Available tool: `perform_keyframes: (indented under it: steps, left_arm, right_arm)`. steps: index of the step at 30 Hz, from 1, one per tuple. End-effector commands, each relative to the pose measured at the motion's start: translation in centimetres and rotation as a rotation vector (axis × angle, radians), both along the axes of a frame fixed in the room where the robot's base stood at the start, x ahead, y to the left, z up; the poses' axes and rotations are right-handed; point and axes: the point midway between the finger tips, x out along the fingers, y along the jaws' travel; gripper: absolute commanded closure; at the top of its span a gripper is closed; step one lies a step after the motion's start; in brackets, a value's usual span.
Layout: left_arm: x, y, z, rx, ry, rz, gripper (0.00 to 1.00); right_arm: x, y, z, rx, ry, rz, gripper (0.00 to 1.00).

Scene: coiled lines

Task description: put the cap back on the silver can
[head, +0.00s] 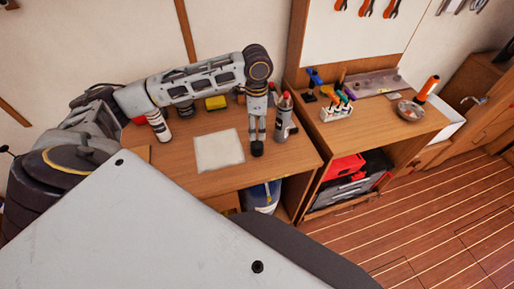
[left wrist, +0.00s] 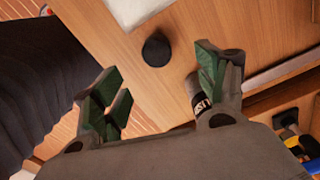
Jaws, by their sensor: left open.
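A black cap (head: 257,149) lies on the wooden desk, close to its front edge; the left wrist view also shows it (left wrist: 156,50). A silver can (head: 281,122) with a dark band and a red tip stands upright on the desk, just right of the cap. My left gripper (head: 257,132) points down over the cap, open and empty. In the left wrist view the cap shows between and beyond the open fingers (left wrist: 165,75), apart from them. The can (left wrist: 201,104) there is mostly hidden behind the right finger. My right gripper is not in view.
A pale square sheet (head: 219,151) lies left of the cap. A right-hand counter holds a tool rack (head: 337,113), a bowl (head: 410,110) and an orange bottle (head: 427,88).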

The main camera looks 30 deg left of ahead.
Motion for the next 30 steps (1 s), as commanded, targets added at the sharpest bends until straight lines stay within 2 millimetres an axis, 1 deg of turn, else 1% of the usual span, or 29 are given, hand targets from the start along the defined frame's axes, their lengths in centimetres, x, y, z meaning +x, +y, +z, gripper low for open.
perform_keyframes:
  steps: [1,6,10,15,20,26,30]
  left_arm:
    - [-0.1,0.0,-0.8,0.001,0.003,0.000,0.27]
    - [-0.1,0.0,-3.0,0.000,0.001,0.000,0.27]
    - [0.0,0.0,-4.2,0.000,0.001,-0.001,0.27]
    - [0.0,0.0,-4.9,0.001,-0.001,-0.001,0.27]
    - [0.0,0.0,-4.9,0.000,0.000,-0.001,0.27]
    - [0.0,-0.1,-5.0,0.000,0.000,-0.001,0.27]
    - [-0.2,-0.3,-5.9,0.001,0.003,-0.001,0.27]
  right_arm:
    - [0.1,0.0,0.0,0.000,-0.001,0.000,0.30]
    - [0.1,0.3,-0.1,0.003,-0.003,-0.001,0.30]
    - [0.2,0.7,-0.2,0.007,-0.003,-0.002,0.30]
    - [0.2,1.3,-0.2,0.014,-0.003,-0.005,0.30]
    - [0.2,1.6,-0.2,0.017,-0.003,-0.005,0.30]
    - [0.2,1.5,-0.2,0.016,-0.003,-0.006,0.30]
    - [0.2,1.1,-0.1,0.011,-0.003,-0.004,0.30]
